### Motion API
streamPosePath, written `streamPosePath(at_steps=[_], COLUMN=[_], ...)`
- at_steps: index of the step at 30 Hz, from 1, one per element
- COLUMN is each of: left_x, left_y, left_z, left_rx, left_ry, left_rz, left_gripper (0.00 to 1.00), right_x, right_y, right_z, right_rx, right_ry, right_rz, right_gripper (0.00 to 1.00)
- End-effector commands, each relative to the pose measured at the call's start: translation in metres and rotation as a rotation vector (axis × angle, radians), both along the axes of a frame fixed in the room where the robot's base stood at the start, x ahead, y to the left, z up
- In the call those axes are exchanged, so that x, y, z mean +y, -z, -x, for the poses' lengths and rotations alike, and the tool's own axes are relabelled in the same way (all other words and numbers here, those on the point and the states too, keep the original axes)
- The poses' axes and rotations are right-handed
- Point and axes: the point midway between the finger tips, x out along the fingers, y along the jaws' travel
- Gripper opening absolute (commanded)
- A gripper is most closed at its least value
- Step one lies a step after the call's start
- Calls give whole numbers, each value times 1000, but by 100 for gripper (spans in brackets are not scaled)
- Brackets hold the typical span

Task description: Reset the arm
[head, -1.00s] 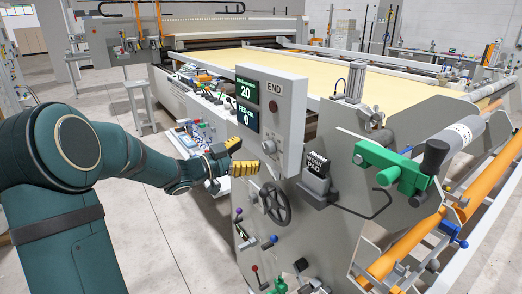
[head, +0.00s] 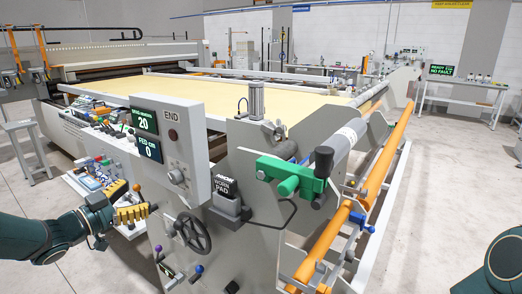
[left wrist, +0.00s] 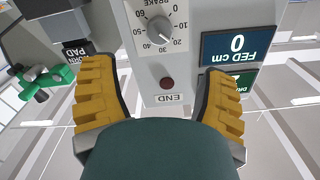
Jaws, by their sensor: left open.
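My left arm (head: 30,238) comes in from the lower left of the head view. Its left gripper (head: 144,199), with yellow ridged fingers, is beside the lower left of the grey control panel (head: 196,152). In the left wrist view the two fingers stand apart with nothing between them, so the left gripper (left wrist: 162,80) is open and empty. My right gripper is out of view.
A handwheel (head: 193,232) and small levers sit below the panel. A black pad box (head: 226,195) and green clamp (head: 290,176) are to its right. Floor (head: 440,190) at right is clear.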

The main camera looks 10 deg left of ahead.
Motion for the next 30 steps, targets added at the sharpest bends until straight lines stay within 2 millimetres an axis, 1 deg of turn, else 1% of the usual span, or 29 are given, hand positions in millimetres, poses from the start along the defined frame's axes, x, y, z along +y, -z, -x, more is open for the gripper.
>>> streamPosePath(at_steps=[2,5,8,9,11,12,14,15,17,18,20,21,23,24,26,27,30], left_x=[-3,-12,-31,-41,-58,-70,-89,-103,-124,-139,-162,-176,-198,-211,-227,-237,-255], left_y=[12,46,103,129,167,192,229,252,286,307,338,356,381,395,411,420,435], left_z=[-6,-21,-38,-43,-45,-45,-40,-34,-23,-13,6,20,44,60,82,96,127], left_rx=[18,77,193,252,348,414,520,590,701,778,894,972,1089,1162,1256,1315,1431], left_ry=[-11,-56,-123,-152,-194,-218,-251,-274,-301,-317,-341,-356,-375,-387,-402,-412,-429], left_rz=[30,109,221,263,320,351,393,415,443,459,474,481,486,485,481,479,467], left_gripper=[74,74,74,74,74,74,74,74,74,74,74,74,74,74,74,74,74], right_x=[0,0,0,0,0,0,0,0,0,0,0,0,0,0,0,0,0], right_y=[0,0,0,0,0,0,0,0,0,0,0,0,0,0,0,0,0], right_z=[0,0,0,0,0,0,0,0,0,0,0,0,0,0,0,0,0], right_rx=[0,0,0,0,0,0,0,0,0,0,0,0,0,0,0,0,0], right_ry=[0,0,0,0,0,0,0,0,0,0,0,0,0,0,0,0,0], right_rz=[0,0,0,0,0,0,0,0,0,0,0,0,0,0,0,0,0], right_gripper=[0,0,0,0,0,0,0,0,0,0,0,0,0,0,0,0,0])
